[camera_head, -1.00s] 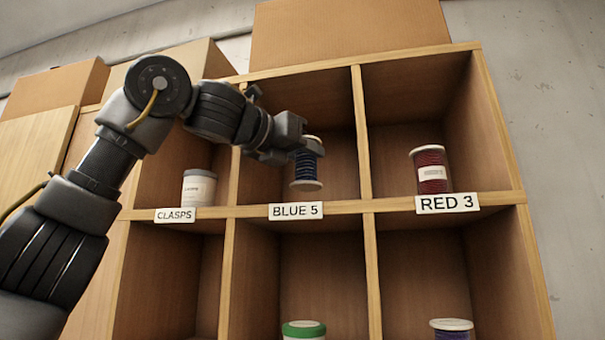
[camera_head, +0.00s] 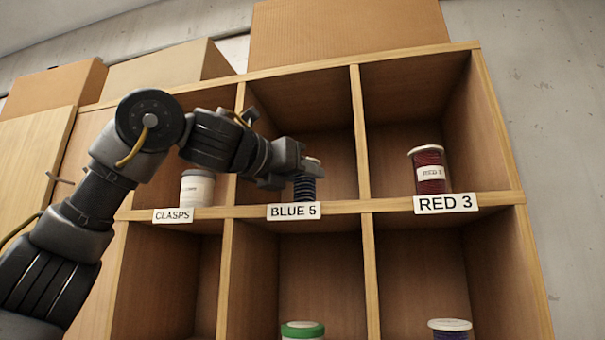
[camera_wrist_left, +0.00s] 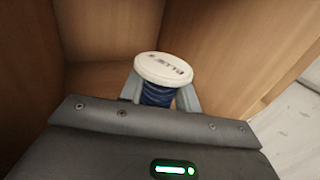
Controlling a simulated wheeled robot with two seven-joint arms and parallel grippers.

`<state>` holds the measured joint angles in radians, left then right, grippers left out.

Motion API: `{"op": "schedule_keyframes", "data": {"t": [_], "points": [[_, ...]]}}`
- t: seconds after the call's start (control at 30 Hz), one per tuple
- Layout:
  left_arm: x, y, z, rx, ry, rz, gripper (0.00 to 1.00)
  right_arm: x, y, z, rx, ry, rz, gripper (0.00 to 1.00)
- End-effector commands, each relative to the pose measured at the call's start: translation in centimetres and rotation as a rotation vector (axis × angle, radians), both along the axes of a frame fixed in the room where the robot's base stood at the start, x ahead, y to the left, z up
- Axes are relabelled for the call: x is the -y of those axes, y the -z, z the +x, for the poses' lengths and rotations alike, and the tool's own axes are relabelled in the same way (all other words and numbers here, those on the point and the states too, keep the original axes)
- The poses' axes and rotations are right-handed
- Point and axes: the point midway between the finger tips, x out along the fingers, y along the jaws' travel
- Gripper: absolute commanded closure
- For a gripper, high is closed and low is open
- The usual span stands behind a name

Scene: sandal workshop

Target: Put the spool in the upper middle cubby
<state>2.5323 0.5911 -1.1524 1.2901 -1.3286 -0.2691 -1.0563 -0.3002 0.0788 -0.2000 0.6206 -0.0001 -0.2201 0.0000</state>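The spool (camera_head: 308,188) has dark blue thread and a pale top flange. It is upright in the upper middle cubby (camera_head: 338,150), behind the BLUE 5 label (camera_head: 294,211). Its base is close to the shelf board, partly hidden by the label; I cannot tell whether it touches. My left gripper (camera_head: 300,172) reaches in from the left, its fingers on both sides of the spool. In the left wrist view the spool's lettered white top (camera_wrist_left: 163,68) shows between the two fingers, which close on the blue thread. My right gripper is not in view.
The CLASPS cubby at left holds a white container (camera_head: 197,188). The RED 3 cubby at right holds a red spool (camera_head: 430,172). Wooden dividers (camera_head: 360,130) flank the middle cubby. Below are a green-topped spool (camera_head: 302,330) and a purple spool (camera_head: 450,330). Cardboard boxes (camera_head: 345,32) stand on top.

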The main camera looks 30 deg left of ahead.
Motion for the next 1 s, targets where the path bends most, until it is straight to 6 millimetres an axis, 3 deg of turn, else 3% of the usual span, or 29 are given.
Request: {"op": "schedule_keyframes", "data": {"t": [0.03,0.1,0.47,1.0], "points": [[0.0,0.0,0.0,0.000,0.000,0.000,0.61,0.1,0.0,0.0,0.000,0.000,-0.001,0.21],[0.0,0.0,0.0,0.000,0.000,0.000,0.51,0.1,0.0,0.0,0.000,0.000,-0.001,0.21],[-0.1,-0.2,-0.3,0.001,0.000,0.000,0.51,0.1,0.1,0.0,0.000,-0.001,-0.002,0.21],[-2.6,0.0,-9.9,0.004,-0.003,0.000,0.51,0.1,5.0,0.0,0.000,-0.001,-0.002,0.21]]}}
